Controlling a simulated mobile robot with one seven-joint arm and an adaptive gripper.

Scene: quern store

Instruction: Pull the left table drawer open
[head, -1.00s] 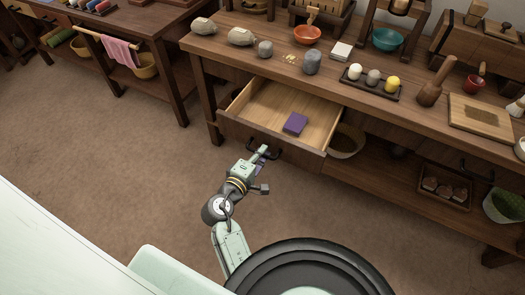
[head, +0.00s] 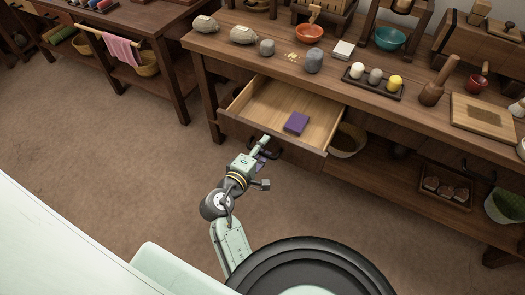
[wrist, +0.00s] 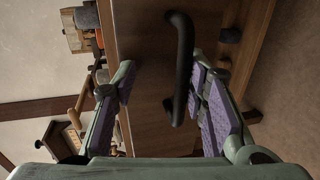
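The left table drawer (head: 262,100) is pulled well out from under the wooden table. Its light wood inside is in full view and holds a purple block (head: 296,123). The dark curved drawer handle (wrist: 184,70) is on the drawer front and shows in the wrist view between my fingers. My gripper (head: 263,153) is at the handle, in front of the drawer. In the wrist view my gripper (wrist: 168,92) has its two purple-padded fingers wide apart. The handle lies nearer the right finger; I cannot tell whether it touches.
The tabletop carries stones, an orange bowl (head: 308,32), a teal bowl (head: 389,38) and a dark tray (head: 373,85) of eggs-like pieces. A basket (head: 346,141) stands on the lower shelf right of the drawer. The brown floor (head: 110,160) at left is clear.

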